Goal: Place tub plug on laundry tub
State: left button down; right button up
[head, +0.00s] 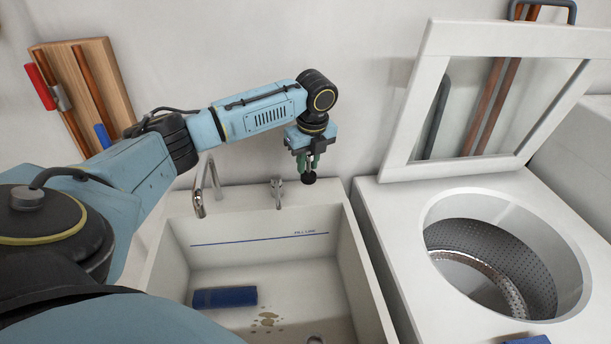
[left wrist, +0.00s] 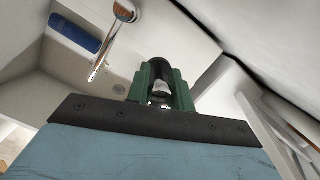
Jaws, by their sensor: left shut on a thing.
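The tub plug (head: 308,180) is a small black rounded piece at the tip of my left gripper (head: 307,163). The gripper is shut on it and holds it in the air above the back right rim of the laundry tub. In the left wrist view the dark plug (left wrist: 157,69) sits between the green fingers (left wrist: 160,84). The white laundry tub (head: 355,260) has a blue fill line on its back wall. Its drain (head: 315,339) shows at the bottom edge of the head view, and the drain (left wrist: 119,89) also shows in the left wrist view.
A curved faucet (head: 200,196) and a small tap (head: 277,193) stand on the tub's back ledge. A blue block (head: 224,297) lies inside the tub. A white washer (head: 400,220) with its framed lid (head: 400,130) raised stands at right. A wooden board (head: 95,75) leans at left.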

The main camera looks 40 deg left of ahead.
pick_arm(q)
jog(key=shift+w+a+f+b, duration=0.15)
jog(key=shift+w+a+f, duration=0.3)
jog(key=shift+f, duration=0.7)
jog(key=shift+w+a+f+b, duration=0.2)
jog(key=shift+w+a+f, duration=0.25)
jog(key=shift+f, duration=0.75)
jog(key=shift+w+a+f+b, duration=0.15)
jog(key=shift+w+a+f, duration=0.15)
jog(key=shift+a+f, duration=0.6)
jog(key=shift+d+f, duration=0.35)
jog(key=shift+f, duration=0.05)
jog(key=c, duration=1.2)
grip_release()
jog(key=shift+c, duration=0.2)
jog(key=shift+r, duration=0.1)
notch_tip(320, 180, up, 12)
jog(key=d+p, duration=0.1)
jog(key=shift+s+d, duration=0.25)
jog(key=shift+d, duration=0.1)
